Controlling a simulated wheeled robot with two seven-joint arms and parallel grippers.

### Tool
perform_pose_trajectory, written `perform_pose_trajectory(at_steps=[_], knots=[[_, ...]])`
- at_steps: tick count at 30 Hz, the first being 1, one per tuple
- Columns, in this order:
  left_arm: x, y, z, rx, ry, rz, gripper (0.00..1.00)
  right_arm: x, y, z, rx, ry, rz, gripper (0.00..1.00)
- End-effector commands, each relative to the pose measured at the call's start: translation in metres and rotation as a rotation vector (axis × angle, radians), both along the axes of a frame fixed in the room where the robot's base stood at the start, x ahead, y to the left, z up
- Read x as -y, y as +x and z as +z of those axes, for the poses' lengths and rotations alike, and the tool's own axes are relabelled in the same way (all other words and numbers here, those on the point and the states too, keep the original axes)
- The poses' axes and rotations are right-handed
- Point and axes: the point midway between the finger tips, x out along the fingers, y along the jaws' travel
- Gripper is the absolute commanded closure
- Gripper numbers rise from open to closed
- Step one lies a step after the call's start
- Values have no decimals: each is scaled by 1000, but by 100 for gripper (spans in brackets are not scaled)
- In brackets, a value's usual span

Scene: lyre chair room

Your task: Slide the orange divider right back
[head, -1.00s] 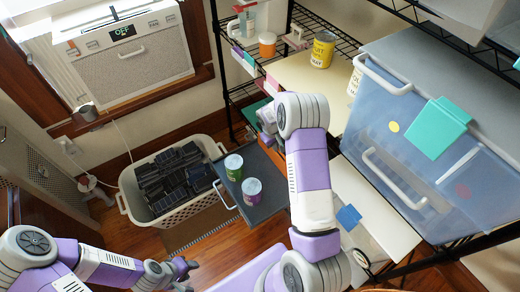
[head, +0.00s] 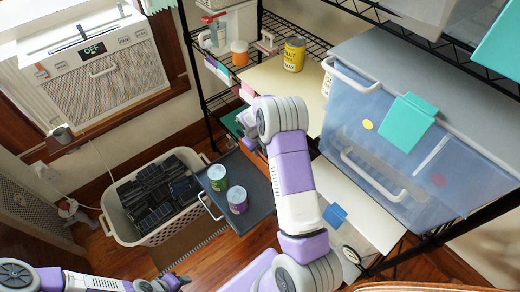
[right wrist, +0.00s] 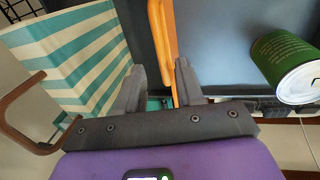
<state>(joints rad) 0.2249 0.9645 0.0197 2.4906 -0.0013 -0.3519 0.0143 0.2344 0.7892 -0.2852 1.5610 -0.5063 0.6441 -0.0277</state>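The orange divider (right wrist: 162,40) is a narrow upright strip in the right wrist view. It runs between a striped box on the left and a dark grey tray on the right. My right gripper (right wrist: 160,78) has its fingers apart, with the divider's lower end between them, close to the right finger. I see no clear grip on it. In the head view my right arm hides most of the divider and the gripper's fingertips. My left gripper (head: 174,281) is low at the left, away from the shelf; its fingers are too small to judge.
The dark tray (head: 251,165) holds a green can (head: 215,177) and a purple can (head: 237,199). The striped box (right wrist: 65,55) is close left. A laundry basket (head: 150,235) and a blue bin (head: 385,150) flank the arm.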

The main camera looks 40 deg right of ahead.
Motion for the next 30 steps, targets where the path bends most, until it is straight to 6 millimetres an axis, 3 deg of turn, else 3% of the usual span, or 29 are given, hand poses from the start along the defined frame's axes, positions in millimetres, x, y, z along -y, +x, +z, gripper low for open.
perform_pose_trajectory(at_steps=[6,12,30], knots=[[0,0,16,0,0,0,57,-7,1,42,4,-1,0,63],[0,0,22,0,0,0,57,-11,0,62,2,-1,-1,63],[0,0,22,0,0,0,57,-12,0,64,1,-1,-1,63]])
